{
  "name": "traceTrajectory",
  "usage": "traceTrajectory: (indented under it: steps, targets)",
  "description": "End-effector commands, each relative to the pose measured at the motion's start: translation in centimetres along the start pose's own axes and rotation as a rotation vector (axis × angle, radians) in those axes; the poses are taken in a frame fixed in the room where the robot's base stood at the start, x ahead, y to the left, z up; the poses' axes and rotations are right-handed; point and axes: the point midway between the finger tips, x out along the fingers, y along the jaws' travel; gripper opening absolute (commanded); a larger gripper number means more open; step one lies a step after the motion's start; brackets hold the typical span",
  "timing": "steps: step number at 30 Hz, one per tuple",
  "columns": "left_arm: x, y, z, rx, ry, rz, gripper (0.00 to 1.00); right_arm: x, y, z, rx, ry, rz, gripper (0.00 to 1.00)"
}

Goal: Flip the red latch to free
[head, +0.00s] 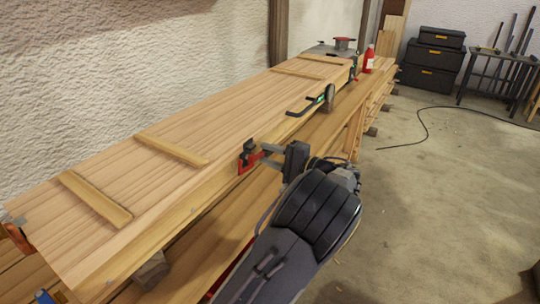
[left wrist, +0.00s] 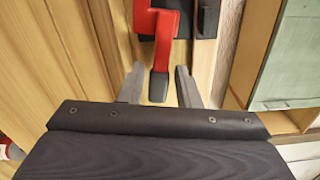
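The red latch (head: 248,162) sits on the front side of the long wooden workpiece (head: 170,185), with a dark block at its upper end. In the left wrist view the red latch (left wrist: 144,20) has a lever with a dark grey tip (left wrist: 158,86) pointing toward my gripper. My left gripper (head: 268,156) is beside the latch in the head view. In the left wrist view its two fingers (left wrist: 160,76) are apart, one on each side of the lever tip, with visible gaps. Whether they touch it cannot be told. My right gripper is not in view.
A red bottle (head: 368,60) stands near the far end. Wooden strips (head: 95,200) lie across the top. Black cases (head: 432,60) and a cable (head: 420,125) are on the open floor at right.

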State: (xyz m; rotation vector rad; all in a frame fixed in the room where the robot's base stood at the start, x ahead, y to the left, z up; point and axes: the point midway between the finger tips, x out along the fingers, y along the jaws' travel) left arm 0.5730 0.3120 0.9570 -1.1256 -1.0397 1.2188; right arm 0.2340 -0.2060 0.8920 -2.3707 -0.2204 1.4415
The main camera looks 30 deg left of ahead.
Motion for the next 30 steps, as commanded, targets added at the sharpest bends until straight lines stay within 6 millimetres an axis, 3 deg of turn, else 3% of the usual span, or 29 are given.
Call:
traceTrajectory:
  steps: [3, 12, 24, 30]
  targets:
    - [0.0, 0.0, 0.0, 0.001, 0.0, -0.001, 0.42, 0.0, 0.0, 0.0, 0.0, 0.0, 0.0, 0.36]
    - [-0.3, 0.0, -0.1, 0.002, 0.002, -0.001, 0.42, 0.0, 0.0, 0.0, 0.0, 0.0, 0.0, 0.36]
    - [-6.5, 0.0, -0.1, 0.001, 0.003, -0.002, 0.42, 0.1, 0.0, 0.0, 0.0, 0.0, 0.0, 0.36]
    - [-7.8, 0.0, 0.0, 0.001, 0.002, -0.001, 0.42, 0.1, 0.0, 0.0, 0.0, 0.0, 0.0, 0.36]
